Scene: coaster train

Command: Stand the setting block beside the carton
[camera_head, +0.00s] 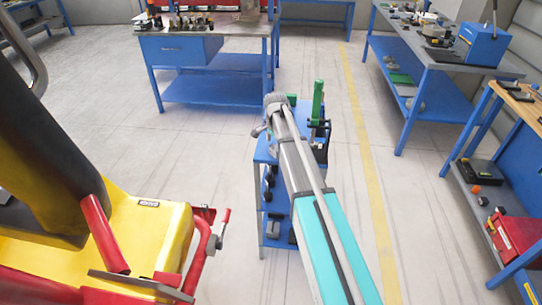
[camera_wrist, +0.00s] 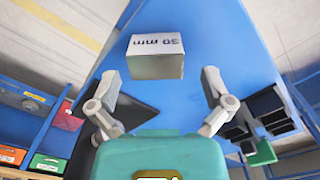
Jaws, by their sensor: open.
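The setting block, a pale block (camera_wrist: 156,60) marked "30 mm", lies on a blue surface (camera_wrist: 225,45) in the wrist view. My gripper (camera_wrist: 161,82) is open, with one finger to the left and one to the right, just short of the block's near side. The fingers look apart from the block; whether they touch the surface I cannot tell. I cannot make out a carton in either view.
In the head view a green upright item (camera_head: 317,100) stands on the blue stand.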

